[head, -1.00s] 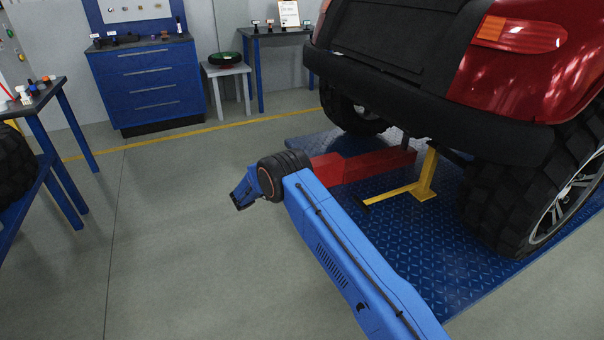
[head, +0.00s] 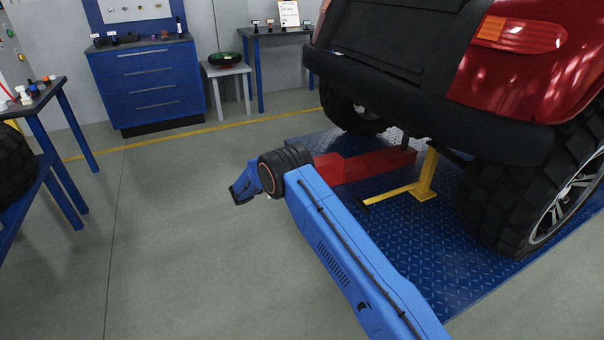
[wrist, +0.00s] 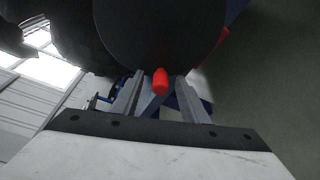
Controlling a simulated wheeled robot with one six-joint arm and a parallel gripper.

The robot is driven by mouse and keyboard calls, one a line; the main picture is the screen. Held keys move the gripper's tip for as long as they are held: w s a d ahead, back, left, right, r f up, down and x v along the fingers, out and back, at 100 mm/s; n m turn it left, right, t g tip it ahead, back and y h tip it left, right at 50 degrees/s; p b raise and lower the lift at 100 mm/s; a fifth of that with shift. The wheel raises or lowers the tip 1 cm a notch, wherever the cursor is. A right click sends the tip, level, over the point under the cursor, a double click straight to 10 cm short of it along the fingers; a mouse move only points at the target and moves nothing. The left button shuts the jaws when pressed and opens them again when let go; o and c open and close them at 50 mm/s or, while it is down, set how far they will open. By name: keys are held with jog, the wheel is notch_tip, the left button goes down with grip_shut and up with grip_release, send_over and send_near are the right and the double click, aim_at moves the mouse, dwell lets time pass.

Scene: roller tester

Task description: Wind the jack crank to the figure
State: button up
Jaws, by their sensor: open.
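The red jack (head: 370,165) lies on the blue tread plate under the rear of the red vehicle, partly hidden behind my arm. In the wrist view a small red knob (wrist: 160,82), which looks like the crank's handle, shows between the two grey fingers of my gripper (wrist: 158,94). The fingers stand apart on either side of the knob, with space around it; I cannot tell how deep it sits between them. A large dark round shape (wrist: 160,35) fills the view behind it. In the head view my fingers, the crank and any figure are hidden.
A yellow stand (head: 425,180) with a black-tipped bar is right of the jack. The vehicle's bumper (head: 430,110) and rear tyre (head: 520,200) are close by. A blue drawer cabinet (head: 150,85) and a stool (head: 227,72) stand at the back.

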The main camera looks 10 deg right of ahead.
grip_shut()
jog(key=shift+w+a+r+m+t+h, duration=0.1)
jog(key=shift+w+r+m+t+h, duration=0.15)
jog(key=shift+r+m, duration=0.7)
jog(key=shift+w+a+r+m+t+h, duration=0.1)
jog(key=shift+w+r+m+t+h, duration=0.3)
jog(key=shift+m, duration=0.85)
jog(key=shift+s+r, duration=0.1)
jog(key=shift+s, duration=0.05)
notch_tip(320, 180, up, 3)
jog(key=m+h, duration=0.1)
jog(key=m, duration=0.3)
jog(key=shift+s+d+m, duration=0.1)
jog(key=shift+m, duration=0.6)
jog(key=shift+s+d+r+m+g+h, duration=0.15)
jog(key=shift+r+m+h, duration=0.25)
jog(key=shift+m, duration=0.45)
jog(key=shift+s+r+m+g+h, duration=0.15)
jog(key=shift+s+r+m+h, duration=0.2)
jog(key=shift+m, duration=0.55)
jog(key=shift+s+d+r+m+g+h, duration=0.15)
jog(key=shift+r+m+h, duration=0.25)
jog(key=shift+m, duration=0.45)
